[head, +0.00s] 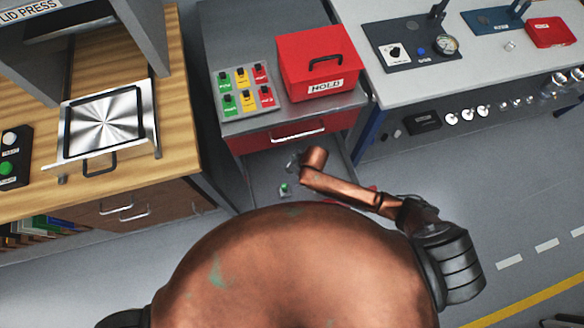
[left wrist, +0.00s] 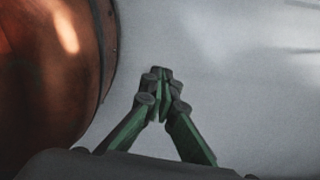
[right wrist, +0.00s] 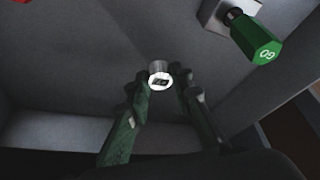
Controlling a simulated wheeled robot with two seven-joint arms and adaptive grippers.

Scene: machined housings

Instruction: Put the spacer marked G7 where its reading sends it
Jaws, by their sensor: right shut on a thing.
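My right gripper (right wrist: 160,88) is shut on a small metal spacer (right wrist: 158,68), with a white, dark-marked label end facing the camera; I cannot read the mark surely. It holds the spacer over a grey surface, near a green handle marked GO (right wrist: 258,42) standing on a light block. In the head view my right arm reaches down over the grey, open area below the red drawer, where a small green piece (head: 284,188) shows. My left gripper (left wrist: 161,78) is shut and empty, fingertips together over grey floor, beside my copper body.
Green, yellow and red switch-like blocks (head: 246,88) sit beside a red box marked HOLD (head: 318,68) on the cabinet. A dial gauge (head: 447,44) stands on the right bench, with several metal pieces (head: 452,119) along its front. The lid press (head: 104,118) is left.

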